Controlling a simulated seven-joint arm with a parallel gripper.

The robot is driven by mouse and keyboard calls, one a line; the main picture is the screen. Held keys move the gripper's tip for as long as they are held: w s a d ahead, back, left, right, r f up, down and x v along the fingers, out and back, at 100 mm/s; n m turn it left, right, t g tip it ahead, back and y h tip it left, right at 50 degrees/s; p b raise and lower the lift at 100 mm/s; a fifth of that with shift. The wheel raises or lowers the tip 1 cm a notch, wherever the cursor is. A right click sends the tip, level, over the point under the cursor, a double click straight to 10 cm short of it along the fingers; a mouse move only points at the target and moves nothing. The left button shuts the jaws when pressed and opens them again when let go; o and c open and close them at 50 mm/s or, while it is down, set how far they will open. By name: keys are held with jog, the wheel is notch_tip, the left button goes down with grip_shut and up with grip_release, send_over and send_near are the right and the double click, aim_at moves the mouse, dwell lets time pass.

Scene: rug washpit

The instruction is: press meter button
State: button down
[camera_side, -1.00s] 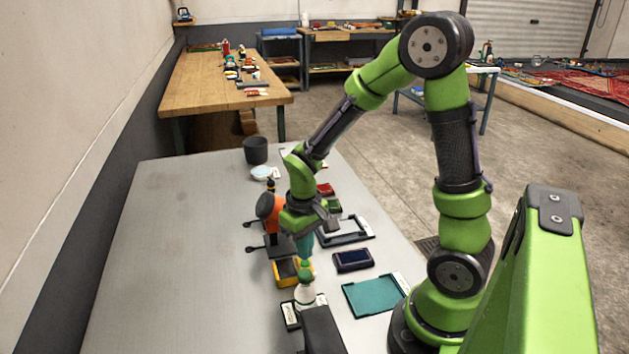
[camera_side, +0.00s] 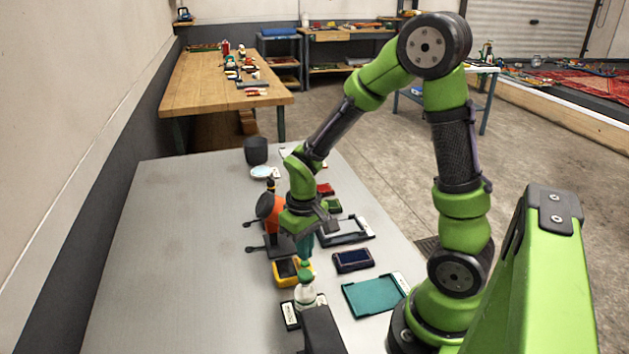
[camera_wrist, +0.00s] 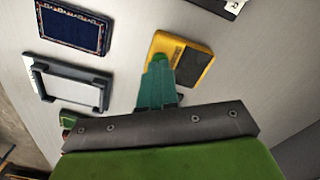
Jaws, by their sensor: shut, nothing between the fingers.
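The meter (camera_side: 286,272) is a yellow device with a dark face, lying on the grey table below my gripper. In the wrist view the meter (camera_wrist: 196,61) lies just beyond the fingertips. My gripper (camera_side: 304,256) points down with its teal fingers shut and empty. In the wrist view the green fingertips (camera_wrist: 160,59) overlap the meter's left part. I cannot make out the button; the fingers hide part of the face. Whether the tips touch the meter cannot be told.
A white bottle with a green top (camera_side: 305,295) stands close in front of the meter. An orange-headed tool on a dark stand (camera_side: 271,215) is behind it. The table's left is clear.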

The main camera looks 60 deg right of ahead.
jog(key=shift+f, duration=0.8)
jog(key=shift+r, duration=3.55)
jog(key=shift+s+a+f, duration=0.1)
jog(key=shift+s+a, duration=0.05)
jog(key=s+a+r+t+y, duration=0.1)
jog(key=s+a+r+t, duration=0.2)
jog(key=r, duration=0.4)
jog(key=s+a+r+m+t+y, duration=0.1)
jog(key=s+a+r+t, duration=0.2)
jog(key=r, duration=0.4)
jog(key=shift+a+t, duration=0.5)
jog(key=shift+t, duration=0.1)
